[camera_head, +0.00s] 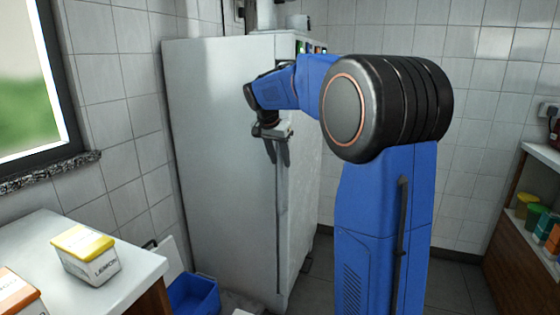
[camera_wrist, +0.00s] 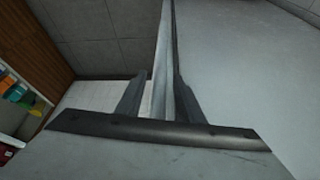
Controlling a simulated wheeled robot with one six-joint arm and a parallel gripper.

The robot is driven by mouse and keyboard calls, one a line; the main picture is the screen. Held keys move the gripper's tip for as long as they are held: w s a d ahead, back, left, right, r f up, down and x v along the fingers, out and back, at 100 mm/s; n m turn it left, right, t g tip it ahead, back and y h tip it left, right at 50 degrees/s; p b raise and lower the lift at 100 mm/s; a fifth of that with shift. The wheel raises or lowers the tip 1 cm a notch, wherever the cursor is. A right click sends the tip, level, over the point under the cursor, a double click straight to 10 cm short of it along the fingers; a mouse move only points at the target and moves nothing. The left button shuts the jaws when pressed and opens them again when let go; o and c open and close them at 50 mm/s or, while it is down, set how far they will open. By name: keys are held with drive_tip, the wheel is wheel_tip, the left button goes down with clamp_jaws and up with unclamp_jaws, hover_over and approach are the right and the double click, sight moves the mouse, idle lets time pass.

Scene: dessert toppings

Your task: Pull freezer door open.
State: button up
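The tall pale grey freezer (camera_head: 215,150) stands against the tiled wall in the head view. Its door looks shut, and a long thin vertical handle (camera_head: 279,235) runs down near its front edge. My gripper (camera_head: 278,163) is at the upper part of this handle, fingers pointing down. In the wrist view the handle (camera_wrist: 167,50) passes between the two fingers of my gripper (camera_wrist: 162,74). The fingers are apart, and a gap shows between the left finger and the handle. The contact on the right side is unclear.
A blue bin (camera_head: 193,296) sits on the floor near the freezer's base. Wooden shelves (camera_head: 520,245) with coloured jars stand at the right. Floor between is clear.

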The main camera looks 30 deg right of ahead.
drive_tip(key=shift+d+f, duration=0.15)
drive_tip(key=shift+f, duration=0.25)
clamp_jaws()
